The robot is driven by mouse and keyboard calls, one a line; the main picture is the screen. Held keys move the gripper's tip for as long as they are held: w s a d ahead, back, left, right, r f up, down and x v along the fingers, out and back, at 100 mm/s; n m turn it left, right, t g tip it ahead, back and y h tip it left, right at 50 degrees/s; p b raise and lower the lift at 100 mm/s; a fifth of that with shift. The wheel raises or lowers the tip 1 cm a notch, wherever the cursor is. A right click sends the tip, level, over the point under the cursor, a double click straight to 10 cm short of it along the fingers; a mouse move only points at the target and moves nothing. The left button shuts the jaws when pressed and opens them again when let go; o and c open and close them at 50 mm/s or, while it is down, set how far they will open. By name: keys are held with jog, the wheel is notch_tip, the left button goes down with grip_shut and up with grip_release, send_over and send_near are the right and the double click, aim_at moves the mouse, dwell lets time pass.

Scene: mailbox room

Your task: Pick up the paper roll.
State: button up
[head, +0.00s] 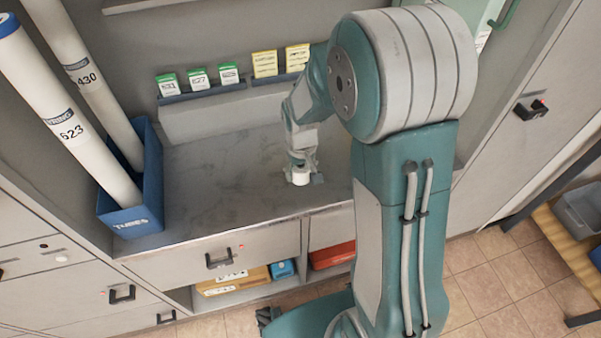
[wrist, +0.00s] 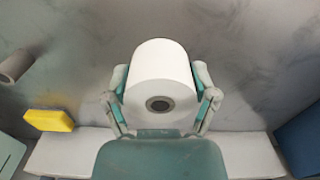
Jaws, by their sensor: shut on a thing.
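The white paper roll (wrist: 160,72) with a dark core hole fills the middle of the wrist view. My gripper (wrist: 161,88) has a finger on each side of it and is shut on it. In the head view the paper roll (head: 300,178) is at or just above the grey counter (head: 235,185), and my gripper (head: 300,168) is around it from above. I cannot tell whether the roll touches the counter.
A blue bin (head: 148,215) marked "TUBES" with two long white tubes stands on the counter's left. Small green and yellow label packs (head: 228,73) sit on a ledge at the back. A yellow block (wrist: 49,120) shows in the wrist view. The counter's left-middle is clear.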

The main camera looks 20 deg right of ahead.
jog(key=s+a+r, duration=0.3)
jog(key=s+r, duration=0.4)
jog(key=s, duration=0.4)
jog(key=shift+a, duration=0.15)
